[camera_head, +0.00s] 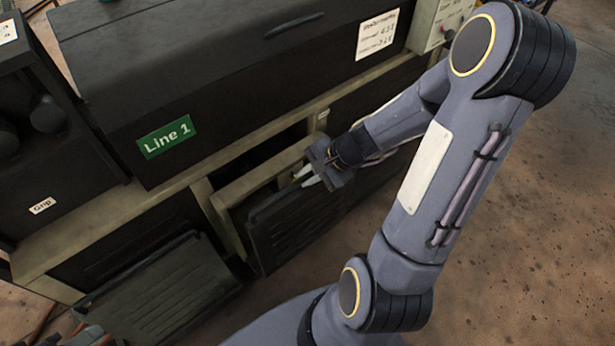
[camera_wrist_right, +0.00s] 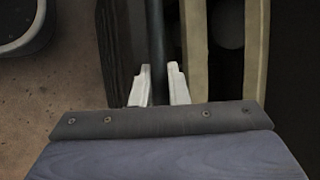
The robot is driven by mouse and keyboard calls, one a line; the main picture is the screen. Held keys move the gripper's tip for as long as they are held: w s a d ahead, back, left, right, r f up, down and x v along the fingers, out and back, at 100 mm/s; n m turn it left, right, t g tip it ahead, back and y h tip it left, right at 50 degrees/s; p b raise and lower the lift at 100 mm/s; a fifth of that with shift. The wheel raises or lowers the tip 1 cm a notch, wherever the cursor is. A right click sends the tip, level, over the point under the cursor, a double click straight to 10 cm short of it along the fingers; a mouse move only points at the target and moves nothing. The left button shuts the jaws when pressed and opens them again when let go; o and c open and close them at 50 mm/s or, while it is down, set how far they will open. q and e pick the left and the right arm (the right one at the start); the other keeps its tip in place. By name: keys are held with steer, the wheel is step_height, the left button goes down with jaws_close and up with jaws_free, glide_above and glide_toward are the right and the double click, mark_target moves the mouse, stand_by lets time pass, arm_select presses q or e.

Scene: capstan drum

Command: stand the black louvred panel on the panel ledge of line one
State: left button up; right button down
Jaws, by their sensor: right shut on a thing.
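The black louvred panel (camera_head: 290,232) stands near-upright in front of the lower opening of the Line 1 machine (camera_head: 240,100). My right gripper (camera_head: 306,175) is shut at its upper edge. In the right wrist view the white fingertips (camera_wrist_right: 160,88) close on a dark narrow bar (camera_wrist_right: 156,45), and beige frame bars (camera_wrist_right: 196,50) run close to the right. The pale ledge frame (camera_head: 228,222) borders the panel's left side. Whether the panel's bottom touches anything is hidden.
Another dark louvred panel (camera_head: 165,292) leans tilted outward at the lower left. A dark unit with a "Grip" label (camera_head: 42,205) stands at the left. A green Line 1 sign (camera_head: 165,137) is on the machine's front. Brown floor (camera_head: 540,240) is open at the right.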

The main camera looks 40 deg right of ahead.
steer(key=w+f, duration=0.3)
steer(key=w, duration=0.5)
steer(key=shift+w+a+f+b, duration=0.3)
steer(key=shift+a+b, duration=0.05)
steer(key=shift+b, duration=0.1)
steer(key=shift+f+b, duration=0.45)
steer(key=shift+b, duration=0.05)
stand_by(1.0)
steer(key=c, duration=1.3)
jaws_free()
steer(key=p+v, duration=0.3)
steer(key=v, duration=0.4)
steer(key=shift+s+d+r, duration=0.15)
steer(key=shift+s+r, duration=0.1)
